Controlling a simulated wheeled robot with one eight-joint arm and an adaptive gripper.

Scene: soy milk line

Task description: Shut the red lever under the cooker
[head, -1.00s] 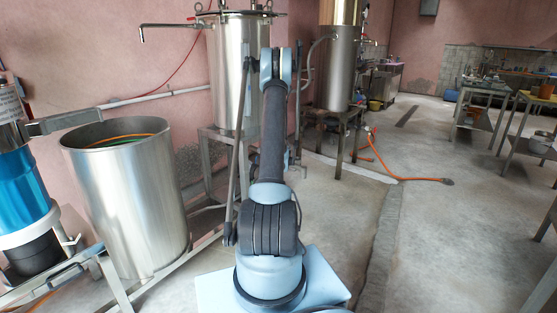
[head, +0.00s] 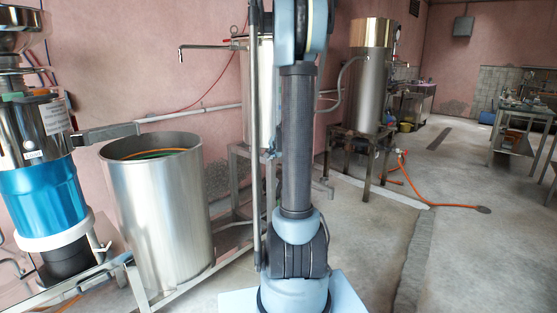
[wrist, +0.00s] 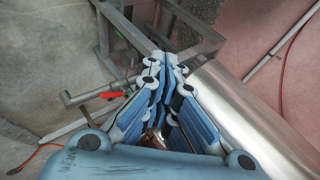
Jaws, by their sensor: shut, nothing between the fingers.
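The red lever (wrist: 112,95) shows in the wrist view, on a metal pipe left of my gripper. My gripper (wrist: 171,60) is shut and empty; its fingertips are apart from the lever in the picture, to its upper right. The cooker (head: 258,85) is a tall steel tank on a metal stand, partly hidden behind my arm in the head view. The lever cannot be made out in the head view, and my gripper is not in sight there.
An open steel drum (head: 160,215) and a blue machine (head: 42,195) stand left of my arm. A second steel tank (head: 372,75) stands behind to the right, with an orange hose (head: 430,203) on the floor. Metal frame bars (wrist: 195,50) lie close around my fingertips. Floor at the right is open.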

